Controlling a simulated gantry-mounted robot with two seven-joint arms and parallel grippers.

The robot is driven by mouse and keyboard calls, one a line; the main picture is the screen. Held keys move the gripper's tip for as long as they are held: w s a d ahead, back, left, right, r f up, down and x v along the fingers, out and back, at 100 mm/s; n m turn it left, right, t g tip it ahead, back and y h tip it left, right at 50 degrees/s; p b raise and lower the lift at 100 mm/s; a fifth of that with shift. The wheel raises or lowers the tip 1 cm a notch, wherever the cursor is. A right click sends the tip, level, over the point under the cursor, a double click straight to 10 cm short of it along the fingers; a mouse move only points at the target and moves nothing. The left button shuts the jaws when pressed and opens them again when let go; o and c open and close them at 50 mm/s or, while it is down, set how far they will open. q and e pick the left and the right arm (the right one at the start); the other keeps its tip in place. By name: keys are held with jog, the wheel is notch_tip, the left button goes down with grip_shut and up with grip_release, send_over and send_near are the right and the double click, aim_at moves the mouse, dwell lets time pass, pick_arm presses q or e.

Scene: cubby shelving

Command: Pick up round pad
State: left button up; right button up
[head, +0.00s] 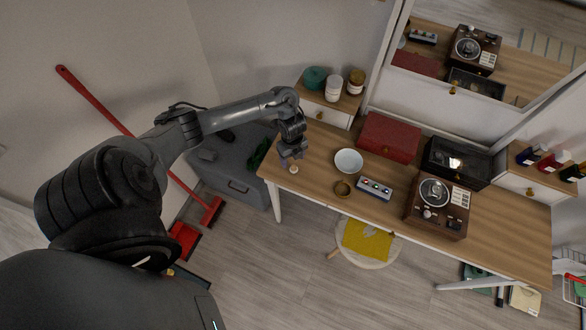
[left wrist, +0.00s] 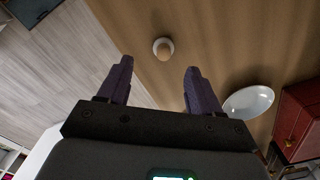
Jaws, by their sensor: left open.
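A small round pad (head: 294,169), pale with a tan middle, lies on the wooden desk near its left end. It also shows in the left wrist view (left wrist: 163,48), just beyond the fingertips and roughly midway between them. My left gripper (head: 289,158) is above the desk, close to the pad, with its dark purple fingers apart and nothing between them. In the left wrist view the open gripper (left wrist: 158,68) shows both fingers clearly. Whether a finger touches the desk cannot be told. My right gripper is not in view.
A control box (head: 375,188), a red case (head: 389,137) and a record player (head: 437,205) are further right. The desk's left edge is near the pad.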

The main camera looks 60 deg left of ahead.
aim_at(294, 166)
pick_arm(q)
jog(key=f, duration=0.3)
jog(key=f+b, duration=0.1)
jog(key=f, duration=0.1)
jog(key=shift+w+d+f, duration=0.15)
jog(key=shift+w+f, duration=0.1)
jog(key=shift+f, duration=0.6)
grip_shut()
